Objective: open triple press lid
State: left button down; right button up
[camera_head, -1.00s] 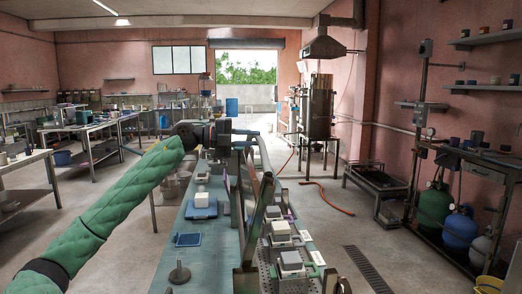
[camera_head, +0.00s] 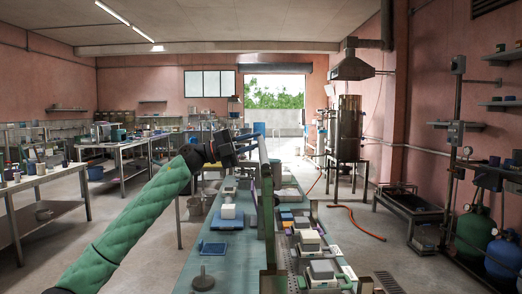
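The press (camera_head: 297,262) stands along the right side of the long bench, with a row of pale, grey-lidded blocks (camera_head: 308,241) on it. A tall narrow panel (camera_head: 266,205), seen almost edge-on, stands upright at the left side of the press; it looks like the press lid. My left arm reaches in from the lower left in a green sleeve. Its dark gripper (camera_head: 243,146) is at the upper end of this panel. The fingers are small and dark, so I cannot tell whether they grip it. My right gripper is not in view.
A white block on a blue tray (camera_head: 228,222), a small blue tray (camera_head: 213,249) and a grey round-based weight (camera_head: 203,280) are on the bench left of the press. An orange hose (camera_head: 366,225) lies on the floor at right.

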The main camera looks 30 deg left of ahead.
pick_arm(q)
jog(key=shift+s+a+f+h+b, duration=0.15)
jog(key=shift+s+a+h+b, duration=0.15)
jog(key=shift+s+a+b, duration=0.25)
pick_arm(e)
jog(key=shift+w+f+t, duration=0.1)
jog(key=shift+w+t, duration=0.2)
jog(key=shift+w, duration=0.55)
pick_arm(q)
jog(key=c, duration=1.3)
grip_release()
jog(key=shift+w, duration=0.15)
jog(key=shift+b+v, duration=0.5)
jog(key=shift+v, duration=3.45)
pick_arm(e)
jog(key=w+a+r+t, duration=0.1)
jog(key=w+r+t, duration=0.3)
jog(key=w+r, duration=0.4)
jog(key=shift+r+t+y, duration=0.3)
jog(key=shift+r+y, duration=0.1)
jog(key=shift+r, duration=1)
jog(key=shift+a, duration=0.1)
